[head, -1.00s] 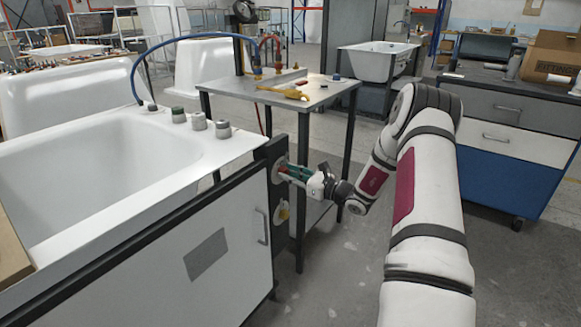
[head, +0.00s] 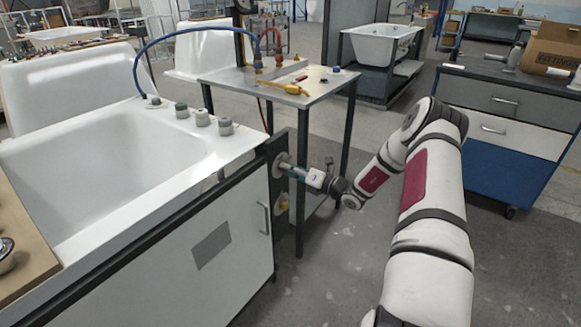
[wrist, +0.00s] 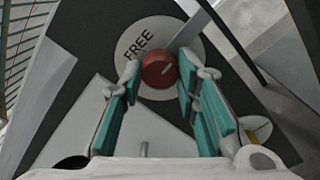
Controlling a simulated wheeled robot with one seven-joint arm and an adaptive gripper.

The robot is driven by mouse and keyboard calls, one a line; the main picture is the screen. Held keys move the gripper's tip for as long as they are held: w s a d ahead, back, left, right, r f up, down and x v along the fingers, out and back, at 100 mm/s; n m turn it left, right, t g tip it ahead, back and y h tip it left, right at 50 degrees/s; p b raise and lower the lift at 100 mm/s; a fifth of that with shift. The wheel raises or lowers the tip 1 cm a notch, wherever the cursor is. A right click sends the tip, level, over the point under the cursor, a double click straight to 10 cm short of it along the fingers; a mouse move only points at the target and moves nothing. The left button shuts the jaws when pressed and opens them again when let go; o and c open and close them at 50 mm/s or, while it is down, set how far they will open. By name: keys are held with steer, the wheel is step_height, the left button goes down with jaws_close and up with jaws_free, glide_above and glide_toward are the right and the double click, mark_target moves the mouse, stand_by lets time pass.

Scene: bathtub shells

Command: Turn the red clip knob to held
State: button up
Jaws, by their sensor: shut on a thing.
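The red clip knob (wrist: 158,70) is a round red knob with a pale line on its face. It sits on a white dial (wrist: 190,45), with the word FREE printed at its upper left. No other word on the dial is readable. My gripper (wrist: 160,74) has its two teal-padded fingers on either side of the knob, shut on it. In the head view my gripper (head: 288,168) is at the dark end panel of the white bathtub bench, and its fingers hide the knob there.
A grey bar (wrist: 205,25) crosses the dial's upper right. Below the dial, a yellow fitting (head: 283,204) is on the same panel (head: 283,227). A metal table (head: 290,95) with a yellow tool stands close behind my gripper. Open floor (head: 330,270) lies in front.

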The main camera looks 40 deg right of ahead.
steer(key=shift+m, duration=0.5)
steer(key=o, duration=1.2)
steer(key=shift+c, duration=0.2)
steer(key=v, duration=1.2)
